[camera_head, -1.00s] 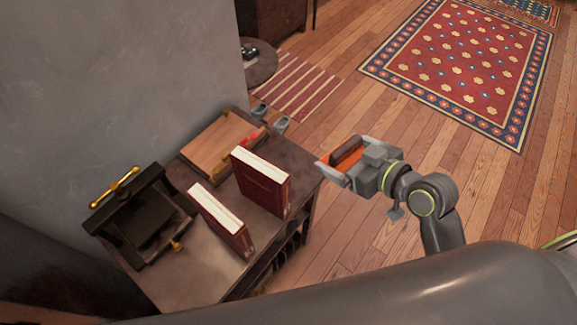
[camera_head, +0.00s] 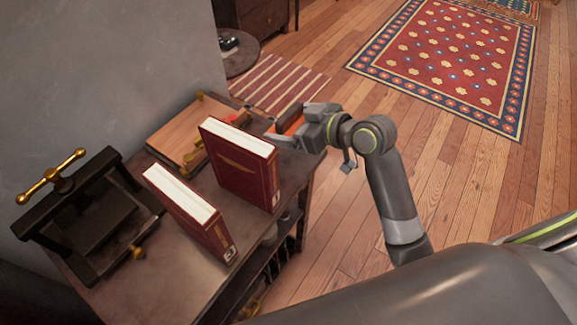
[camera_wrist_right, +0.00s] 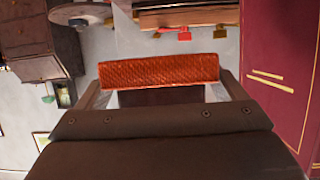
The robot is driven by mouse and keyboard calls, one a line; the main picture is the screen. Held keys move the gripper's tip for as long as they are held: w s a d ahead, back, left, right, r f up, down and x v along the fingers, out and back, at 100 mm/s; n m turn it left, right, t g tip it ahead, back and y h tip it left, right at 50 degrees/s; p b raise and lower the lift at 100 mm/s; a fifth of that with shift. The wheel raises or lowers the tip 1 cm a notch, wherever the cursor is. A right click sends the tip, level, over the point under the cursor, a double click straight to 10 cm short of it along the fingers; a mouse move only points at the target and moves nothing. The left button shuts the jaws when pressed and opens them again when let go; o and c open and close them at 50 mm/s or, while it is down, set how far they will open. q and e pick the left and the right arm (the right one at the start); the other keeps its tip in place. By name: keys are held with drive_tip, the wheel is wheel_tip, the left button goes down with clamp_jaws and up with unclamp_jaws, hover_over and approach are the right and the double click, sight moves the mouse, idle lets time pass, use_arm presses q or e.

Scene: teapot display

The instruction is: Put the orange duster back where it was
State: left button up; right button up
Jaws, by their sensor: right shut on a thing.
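The orange duster (camera_head: 291,119) has a dark back and is held in my right gripper (camera_head: 292,134) at the right edge of the dark table (camera_head: 172,254), just right of the standing books. In the right wrist view the duster's textured orange face (camera_wrist_right: 160,71) spans between the two fingers of my gripper (camera_wrist_right: 160,92), which is shut on it. The head view does not clearly show whether the duster touches the table. My left gripper is not in view.
A tall red book (camera_head: 240,172) and another red book (camera_head: 190,215) stand on the table. A black press (camera_head: 88,214) stands at left. A striped rug (camera_head: 277,84) lies on the floor.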

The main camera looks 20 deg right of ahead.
sight(289, 159)
drive_tip(key=shift+w+a+f, duration=0.1)
drive_tip(key=shift+w+f, duration=0.05)
drive_tip(key=shift+f, duration=0.1)
use_arm(q)
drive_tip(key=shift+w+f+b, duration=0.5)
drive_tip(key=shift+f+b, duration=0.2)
drive_tip(key=shift+b, duration=0.15)
use_arm(e)
wheel_tip(289, 159, down, 10)
drive_tip(key=shift+r, duration=0.1)
drive_tip(key=o, duration=0.5)
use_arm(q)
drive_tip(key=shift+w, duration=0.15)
use_arm(e)
drive_tip(key=shift+o, duration=0.6)
